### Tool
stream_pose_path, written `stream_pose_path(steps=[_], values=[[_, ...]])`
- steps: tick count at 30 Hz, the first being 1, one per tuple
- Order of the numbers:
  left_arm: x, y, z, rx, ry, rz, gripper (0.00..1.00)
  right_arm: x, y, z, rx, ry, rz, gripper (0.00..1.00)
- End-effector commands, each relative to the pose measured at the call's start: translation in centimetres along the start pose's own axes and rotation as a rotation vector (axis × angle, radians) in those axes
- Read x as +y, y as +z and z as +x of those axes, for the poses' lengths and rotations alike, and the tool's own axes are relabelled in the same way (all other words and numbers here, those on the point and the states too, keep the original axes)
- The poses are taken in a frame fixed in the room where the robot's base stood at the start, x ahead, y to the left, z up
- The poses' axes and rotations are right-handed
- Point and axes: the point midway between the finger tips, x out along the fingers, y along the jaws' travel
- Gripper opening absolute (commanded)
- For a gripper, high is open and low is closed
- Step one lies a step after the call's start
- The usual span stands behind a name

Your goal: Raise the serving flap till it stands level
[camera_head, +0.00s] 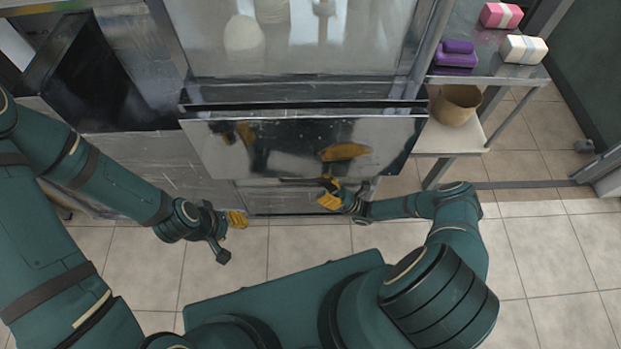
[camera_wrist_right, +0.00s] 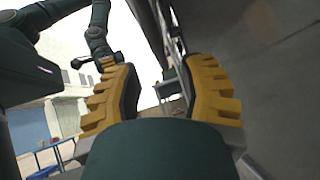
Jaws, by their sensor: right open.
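The serving flap (camera_head: 290,146) is a shiny grey panel below the counter opening in the head view. It slopes down and outward from its upper edge and mirrors parts of my arms. My right gripper (camera_head: 329,193) is at the flap's lower edge, right of its middle. Its yellow fingers stand apart in the right wrist view (camera_wrist_right: 158,70), with nothing clearly gripped; whether they touch the flap cannot be told. My left gripper (camera_head: 230,237) is lower left of the flap, clear of it, with its fingers spread and empty.
A side shelf (camera_head: 505,72) at the right holds pink (camera_head: 501,15), white (camera_head: 523,48) and purple (camera_head: 456,53) bundles. A brown pot (camera_head: 456,104) stands on the lower shelf. The tiled floor (camera_head: 560,240) is open at the right.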

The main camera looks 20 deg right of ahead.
Motion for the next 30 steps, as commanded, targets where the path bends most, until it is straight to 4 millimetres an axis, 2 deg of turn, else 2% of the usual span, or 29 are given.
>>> stream_pose_path(steps=[3, 9, 21, 22, 25, 30], values=[[0.0, 0.0, 0.0, 0.0, 0.0, 0.0, 0.47, 0.0, 0.1, 2.2, -0.002, 0.003, 0.001, 0.41], [0.0, 0.0, -0.1, 0.0, 0.0, 0.0, 0.47, 0.0, 0.0, 4.3, -0.001, 0.0, -0.001, 0.41], [0.0, 0.0, -0.1, 0.0, 0.0, 0.0, 0.47, 0.0, 0.0, 4.9, 0.001, -0.001, -0.001, 0.41], [0.0, 0.0, -0.1, 0.0, 0.0, 0.0, 0.47, 0.0, 0.0, 4.9, 0.001, 0.0, -0.001, 0.37], [0.0, 0.0, -0.1, -0.001, 0.0, 0.0, 0.47, 0.0, 0.0, 4.9, 0.001, 0.0, -0.001, 0.02], [0.0, 0.0, -0.1, 0.0, 0.0, 0.0, 0.47, 0.0, 0.0, 4.9, 0.0, 0.0, 0.0, 0.0]])
